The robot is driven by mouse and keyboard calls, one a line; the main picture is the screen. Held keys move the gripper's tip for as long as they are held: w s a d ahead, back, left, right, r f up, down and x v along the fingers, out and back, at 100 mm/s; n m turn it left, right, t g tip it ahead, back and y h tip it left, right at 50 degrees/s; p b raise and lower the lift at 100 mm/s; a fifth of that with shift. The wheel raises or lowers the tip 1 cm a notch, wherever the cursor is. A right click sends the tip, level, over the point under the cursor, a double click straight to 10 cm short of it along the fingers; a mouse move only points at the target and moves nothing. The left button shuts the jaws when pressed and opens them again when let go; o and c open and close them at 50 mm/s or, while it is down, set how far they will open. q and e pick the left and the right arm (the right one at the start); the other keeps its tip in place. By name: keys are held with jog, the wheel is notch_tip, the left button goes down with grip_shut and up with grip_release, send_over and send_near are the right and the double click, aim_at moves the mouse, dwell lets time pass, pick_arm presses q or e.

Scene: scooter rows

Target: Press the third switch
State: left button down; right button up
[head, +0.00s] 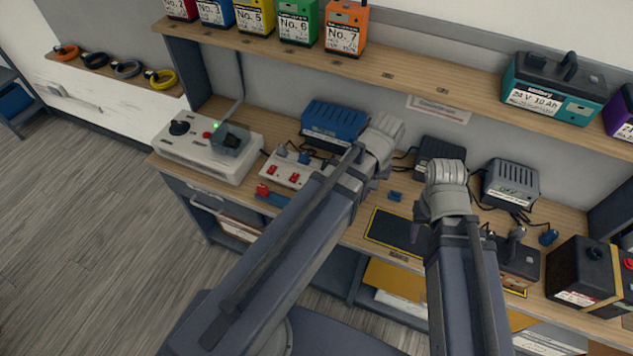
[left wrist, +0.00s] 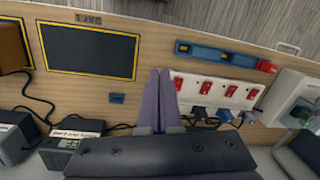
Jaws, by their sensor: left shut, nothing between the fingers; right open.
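A white switch strip (head: 290,167) with several red rocker switches lies on the bench left of my left arm. Its right part is hidden behind that arm in the head view. In the left wrist view the strip (left wrist: 216,92) shows a row of several red switches, with dark and blue plugs along its lower edge. My left gripper (left wrist: 160,75) is shut and empty, beside the strip's left end in that view. I cannot tell its height or any contact. It is hidden behind its arm in the head view. My right gripper is open, mostly hidden by its arm, away from the strip.
A grey console (head: 207,150) with a black knob stands left of the strip. A blue charger (head: 334,122) stands behind it. A red-and-blue piece (head: 270,196) lies in front. A yellow-edged dark mat (head: 390,229) and a small blue clip (head: 394,196) lie farther right.

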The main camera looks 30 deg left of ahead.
pick_arm(q)
jog(key=w+a+n, duration=0.4)
jog(key=a+n, duration=0.3)
jog(key=a, duration=0.1)
jog(key=w+a+n+h, duration=0.1)
jog(key=w+a+n, duration=0.3)
jog(key=a+n, duration=0.3)
jog(key=shift+a+n+g, duration=0.3)
jog(key=shift+a+n, duration=0.1)
jog(key=shift+a, duration=0.45)
jog(key=f+b, duration=0.4)
jog(key=s+f+b, duration=0.1)
jog(key=f+b, duration=0.8)
jog(key=shift+s+f+b, duration=0.3)
jog(key=shift+f+b, duration=0.05)
